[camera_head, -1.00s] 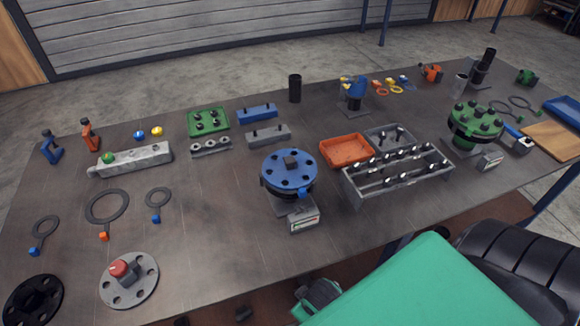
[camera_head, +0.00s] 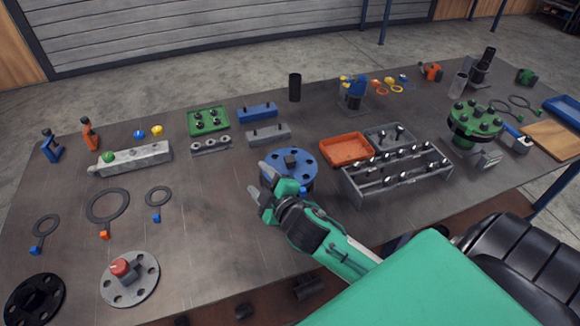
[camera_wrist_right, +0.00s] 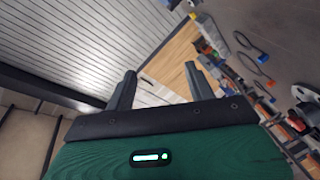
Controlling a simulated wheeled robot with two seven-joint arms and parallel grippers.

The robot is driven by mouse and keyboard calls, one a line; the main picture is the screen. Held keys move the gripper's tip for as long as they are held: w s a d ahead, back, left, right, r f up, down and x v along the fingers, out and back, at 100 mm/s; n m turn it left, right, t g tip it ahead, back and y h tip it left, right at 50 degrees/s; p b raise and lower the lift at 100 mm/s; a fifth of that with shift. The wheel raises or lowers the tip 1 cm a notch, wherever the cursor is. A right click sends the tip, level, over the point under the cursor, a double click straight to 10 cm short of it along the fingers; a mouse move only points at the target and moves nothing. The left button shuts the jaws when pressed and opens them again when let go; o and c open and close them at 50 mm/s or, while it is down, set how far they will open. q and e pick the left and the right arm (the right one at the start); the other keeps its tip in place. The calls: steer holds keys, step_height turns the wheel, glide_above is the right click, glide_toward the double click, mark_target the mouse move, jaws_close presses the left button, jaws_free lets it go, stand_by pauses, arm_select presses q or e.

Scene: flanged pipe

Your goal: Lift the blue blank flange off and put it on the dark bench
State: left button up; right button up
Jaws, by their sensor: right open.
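The blue blank flange (camera_head: 300,163), a round disc with bolt holes and a dark square knob in its middle, sits on its pipe stand near the middle of the dark bench (camera_head: 205,240). My right gripper (camera_head: 258,195) is open and empty, in front of the flange and to its left in the head view. The gripper and wrist hide the stand and the flange's front left edge. In the right wrist view the two fingers (camera_wrist_right: 160,85) stand apart with nothing between them; the flange is not seen there. My left gripper is not in view.
A grey rack of bolts (camera_head: 395,178) and an orange tray (camera_head: 346,150) stand right of the flange. A grey flange with a red knob (camera_head: 130,276) and ring gaskets (camera_head: 107,206) lie to the left. The bench between them is clear.

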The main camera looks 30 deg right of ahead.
steer(key=w+a+r+n+t+y, duration=0.1)
steer(key=w+a+r+n+y, duration=0.15)
steer(key=r+n+y, duration=0.35)
steer(key=w+a+r+n+t+y, duration=0.1)
steer(key=w+a+r+n+y, duration=0.2)
steer(key=r+n, duration=0.35)
steer(key=n+g+h, duration=0.6)
steer(key=n+g, duration=1.2)
steer(key=n, duration=0.9)
glide_toward(290, 158)
steer(key=f+p, duration=0.2)
steer(key=s+a+f+p, duration=0.1)
steer(key=shift+f, duration=0.1)
steer(key=shift+w+a+f+p, duration=0.2)
steer(key=shift+a+f+p, duration=0.05)
steer(key=shift+f+p, duration=0.25)
steer(key=p+x, duration=0.2)
steer(key=x, duration=0.1)
steer(key=shift+w, duration=0.35)
steer(key=shift+f, duration=0.6)
steer(key=shift+w, duration=0.1)
jaws_close()
